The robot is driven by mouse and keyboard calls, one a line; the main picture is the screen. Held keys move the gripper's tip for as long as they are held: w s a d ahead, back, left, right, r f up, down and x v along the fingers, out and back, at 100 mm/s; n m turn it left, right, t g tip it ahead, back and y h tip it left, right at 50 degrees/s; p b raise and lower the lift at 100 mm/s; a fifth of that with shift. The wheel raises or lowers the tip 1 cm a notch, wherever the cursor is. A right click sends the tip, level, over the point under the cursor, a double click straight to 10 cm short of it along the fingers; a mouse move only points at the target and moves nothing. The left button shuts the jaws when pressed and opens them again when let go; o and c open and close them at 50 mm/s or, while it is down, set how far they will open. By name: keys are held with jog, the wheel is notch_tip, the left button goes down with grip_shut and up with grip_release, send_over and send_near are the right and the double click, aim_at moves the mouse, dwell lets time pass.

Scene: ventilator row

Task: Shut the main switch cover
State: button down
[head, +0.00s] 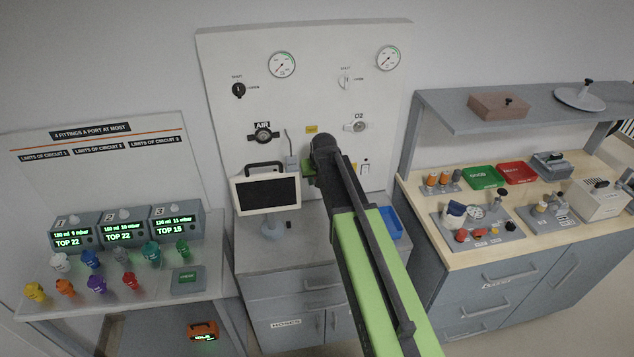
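My arm reaches up to the white wall panel (232,75) and blocks part of it. My gripper (287,140) seems to be the small grey end left of the green wrist, close to the panel; its fingers are too small to tell open from shut. A yellow label (311,129) is on the panel just above my arm's end. I cannot make out the main switch or its cover for certain; the area below the label is largely hidden behind my arm. A small outlined fitting (364,167) with dark and red marks shows right of the arm.
A monitor (267,193) stands on the grey cabinet close below my gripper. A blue tray (390,224) is right of my arm. The AIR valve (263,136) and O2 valve (356,126) flank the label. Side benches hold ventilators (124,230), coloured fittings and parts.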

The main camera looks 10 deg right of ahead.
notch_tip(320, 180, down, 8)
jog(key=w+t+b, duration=0.1)
jog(key=t+b, duration=1.1)
jog(key=b, duration=1.5)
jog(key=shift+w+r+t+b, duration=0.15)
jog(key=shift+w+t+b, duration=0.1)
jog(key=shift+t+b, duration=0.15)
jog(key=shift+r, duration=0.1)
jog(key=c, duration=1.2)
grip_release()
jog(key=shift+o, duration=0.2)
